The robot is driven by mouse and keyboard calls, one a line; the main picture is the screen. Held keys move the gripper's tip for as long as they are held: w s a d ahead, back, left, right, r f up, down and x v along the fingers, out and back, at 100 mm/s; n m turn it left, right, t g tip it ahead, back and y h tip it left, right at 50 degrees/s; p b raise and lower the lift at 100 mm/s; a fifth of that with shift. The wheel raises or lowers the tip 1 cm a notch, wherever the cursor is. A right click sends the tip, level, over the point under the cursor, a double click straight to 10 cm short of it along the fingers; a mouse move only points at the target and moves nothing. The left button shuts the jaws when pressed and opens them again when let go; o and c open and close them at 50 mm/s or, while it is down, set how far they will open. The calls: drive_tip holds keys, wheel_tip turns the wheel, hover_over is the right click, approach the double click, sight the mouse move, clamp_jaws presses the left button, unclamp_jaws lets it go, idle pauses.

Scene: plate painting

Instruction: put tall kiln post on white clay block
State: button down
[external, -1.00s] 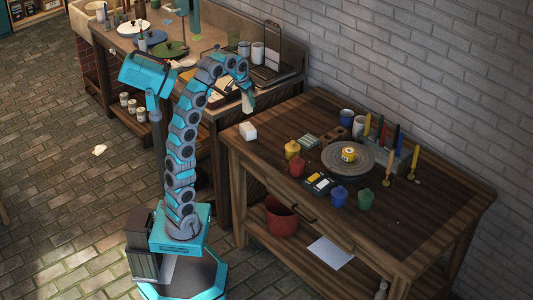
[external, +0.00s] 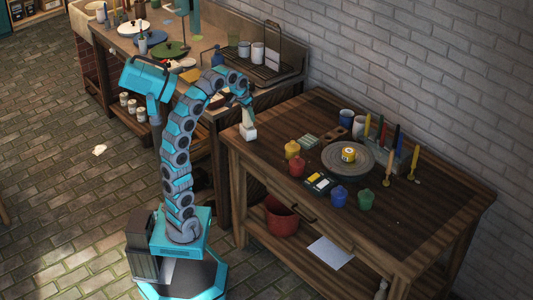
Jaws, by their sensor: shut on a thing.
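My gripper (external: 246,102) is at the left end of the wooden table, above the white clay block. It is shut on the tall kiln post (external: 248,118), a pale, narrow piece that hangs roughly upright below the fingers. The post's lower end overlaps the top of the block in the picture. I cannot tell whether the two touch. The fingers are small and partly hidden by the wrist.
The wooden table (external: 420,233) also holds red (external: 297,166) and yellow (external: 292,149) jars, a grey turntable (external: 330,157) with a yellow pot (external: 348,155), and several upright tools. A second bench with a dish rack (external: 268,67) stands behind. The table's front right is clear.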

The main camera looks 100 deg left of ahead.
drive_tip(key=shift+f, duration=0.2)
drive_tip(key=shift+c, duration=2)
unclamp_jaws()
drive_tip(key=shift+r, duration=0.1)
drive_tip(key=shift+p+v, duration=0.5)
drive_tip(key=shift+v, duration=3.35)
